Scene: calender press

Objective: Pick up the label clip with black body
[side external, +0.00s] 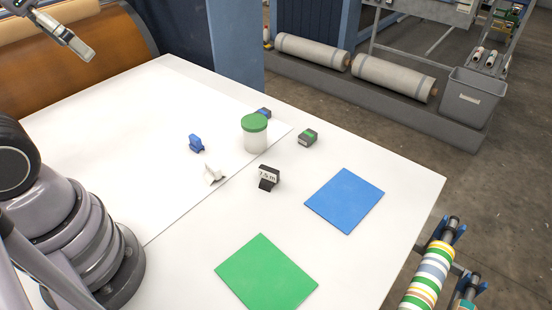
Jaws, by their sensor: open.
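The label clip with black body (268,178) stands upright on the white table, right of the table's middle. It carries a white label with dark print that seems to read "7.5 m". My gripper (88,52) is at the upper left of the side external view, above the far left part of the table. It is open, holds nothing that I can see, and is well apart from the black clip. Only part of the gripper is in the frame.
A white clip (214,174), a blue clip (196,143) and a green-lidded jar (255,133) stand near the black clip. A dark block with green top (308,138) and a blue-topped one (264,113) lie behind.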

